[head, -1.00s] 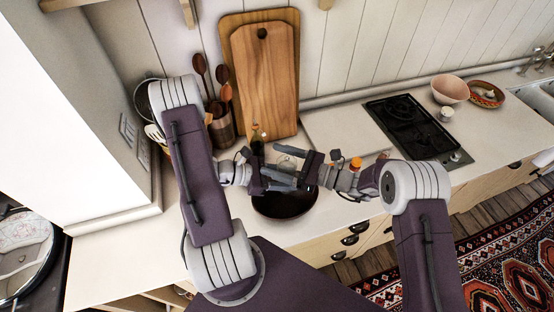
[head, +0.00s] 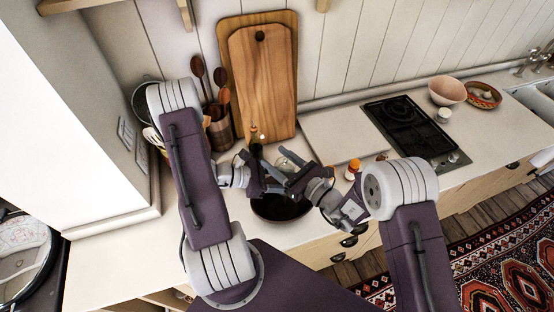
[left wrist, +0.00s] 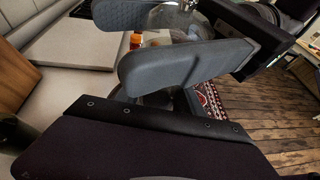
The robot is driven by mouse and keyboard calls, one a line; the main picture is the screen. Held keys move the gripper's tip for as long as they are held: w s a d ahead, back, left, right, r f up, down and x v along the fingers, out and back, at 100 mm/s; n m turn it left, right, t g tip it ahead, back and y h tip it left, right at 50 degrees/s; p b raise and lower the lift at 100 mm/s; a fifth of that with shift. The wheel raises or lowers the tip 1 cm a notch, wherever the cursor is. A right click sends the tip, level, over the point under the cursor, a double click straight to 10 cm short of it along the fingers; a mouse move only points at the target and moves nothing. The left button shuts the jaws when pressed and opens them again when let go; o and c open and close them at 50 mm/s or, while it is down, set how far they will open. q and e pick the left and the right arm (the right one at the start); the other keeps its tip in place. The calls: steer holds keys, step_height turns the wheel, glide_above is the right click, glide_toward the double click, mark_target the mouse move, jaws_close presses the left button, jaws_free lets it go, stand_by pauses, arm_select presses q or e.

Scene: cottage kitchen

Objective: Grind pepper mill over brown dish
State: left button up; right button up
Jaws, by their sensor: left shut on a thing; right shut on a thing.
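The pepper mill (head: 286,163), a clear glassy body, shows partly between my two grippers above the brown dish (head: 280,209). The dish is a dark round bowl on the counter, its far side hidden by my grippers. My left gripper (head: 270,182) comes in from the left, shut on the mill; its grip is mostly hidden. My right gripper (head: 287,172) comes in from the right, its grey fingers tilted and shut on the mill. In the left wrist view, the right gripper's fingers (left wrist: 150,42) lie on both sides of the glassy mill (left wrist: 168,18). The mill's ends are largely hidden.
Orange-capped jars (head: 353,166) stand right of my right gripper. A dark bottle (head: 256,143) and a utensil crock (head: 221,133) stand behind my left gripper. Cutting boards (head: 263,85) lean on the wall. A black hob (head: 410,126) is at the right.

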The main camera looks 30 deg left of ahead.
mark_target(293, 172)
steer(key=o, duration=1.4)
steer(key=v, duration=1.2)
